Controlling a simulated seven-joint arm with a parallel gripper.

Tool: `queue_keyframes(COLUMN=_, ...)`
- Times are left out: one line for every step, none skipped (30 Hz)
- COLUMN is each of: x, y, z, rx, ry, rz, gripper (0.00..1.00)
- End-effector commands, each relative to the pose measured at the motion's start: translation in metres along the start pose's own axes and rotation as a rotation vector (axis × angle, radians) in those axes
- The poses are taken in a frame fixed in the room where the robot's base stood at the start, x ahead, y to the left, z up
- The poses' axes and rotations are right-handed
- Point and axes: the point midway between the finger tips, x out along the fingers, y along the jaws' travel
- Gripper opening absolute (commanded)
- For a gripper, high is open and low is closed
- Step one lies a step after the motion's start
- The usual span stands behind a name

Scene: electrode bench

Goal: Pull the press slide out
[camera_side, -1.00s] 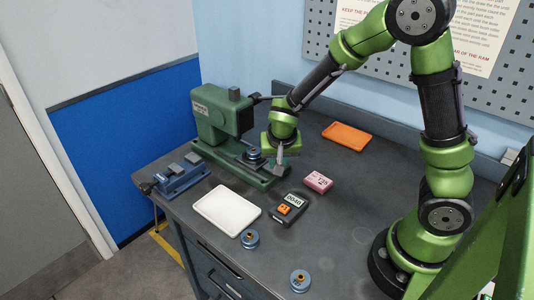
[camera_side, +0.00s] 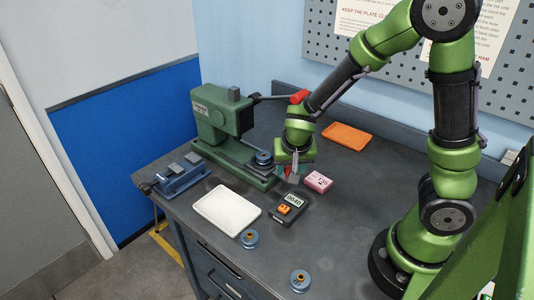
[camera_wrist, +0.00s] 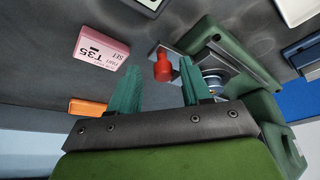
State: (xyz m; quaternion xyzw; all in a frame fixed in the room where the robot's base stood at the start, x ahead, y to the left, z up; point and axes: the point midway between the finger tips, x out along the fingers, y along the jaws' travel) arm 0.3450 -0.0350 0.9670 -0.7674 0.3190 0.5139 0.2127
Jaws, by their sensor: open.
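The green press (camera_side: 222,125) stands at the back left of the bench. Its grey slide carries a blue round part (camera_side: 264,158), which sticks out on the press's right side. The wrist view also shows this blue part (camera_wrist: 212,77), beyond the right finger. The slide's red knob (camera_wrist: 162,67) is at its outer end, between my fingertips, with gaps visible on both sides. My gripper (camera_side: 290,177) is open and low at the slide's outer end. It also shows in the wrist view (camera_wrist: 158,80) with two teal fingers.
A pink box (camera_side: 318,181) stands close right of my gripper. A display device (camera_side: 289,208) and a white tray (camera_side: 227,210) lie in front. An orange tray (camera_side: 346,136) lies behind. The press lever has a red grip (camera_side: 299,96) near my arm. A blue vise (camera_side: 180,175) is left.

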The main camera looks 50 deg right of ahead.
Motion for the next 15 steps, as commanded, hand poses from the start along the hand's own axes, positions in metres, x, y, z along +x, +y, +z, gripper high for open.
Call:
queue_keyframes(x=-0.001, y=0.000, z=0.000, rx=0.000, ry=0.001, rz=-0.001, gripper=0.48)
queue_keyframes(x=-0.002, y=-0.001, z=0.000, rx=0.000, ry=0.001, rz=-0.001, gripper=0.48)
queue_keyframes(x=-0.004, y=-0.001, z=-0.001, rx=0.000, ry=0.002, rz=-0.002, gripper=0.48)
queue_keyframes(x=-0.007, y=-0.001, z=-0.001, rx=0.001, ry=0.002, rz=-0.003, gripper=0.48)
queue_keyframes(x=-0.010, y=-0.001, z=-0.001, rx=0.001, ry=0.003, rz=-0.005, gripper=0.48)
queue_keyframes(x=-0.015, y=-0.001, z=-0.001, rx=0.001, ry=0.003, rz=-0.005, gripper=0.48)
queue_keyframes(x=-0.020, y=-0.002, z=-0.001, rx=0.000, ry=0.004, rz=-0.007, gripper=0.48)
queue_keyframes(x=-0.026, y=-0.002, z=-0.001, rx=0.001, ry=0.004, rz=-0.007, gripper=0.48)
queue_keyframes(x=-0.034, y=-0.002, z=-0.001, rx=0.001, ry=0.004, rz=-0.008, gripper=0.48)
queue_keyframes(x=-0.041, y=-0.002, z=-0.002, rx=0.002, ry=0.005, rz=-0.009, gripper=0.48)
queue_keyframes(x=-0.048, y=-0.002, z=-0.002, rx=0.001, ry=0.005, rz=-0.009, gripper=0.48)
queue_keyframes(x=-0.058, y=-0.002, z=-0.001, rx=0.002, ry=0.005, rz=-0.009, gripper=0.48)
queue_keyframes(x=-0.066, y=-0.002, z=-0.001, rx=0.000, ry=0.005, rz=-0.010, gripper=0.48)
queue_keyframes(x=-0.073, y=-0.002, z=-0.001, rx=0.001, ry=0.005, rz=-0.010, gripper=0.48)
queue_keyframes(x=-0.083, y=-0.002, z=-0.001, rx=0.001, ry=0.005, rz=-0.010, gripper=0.48)
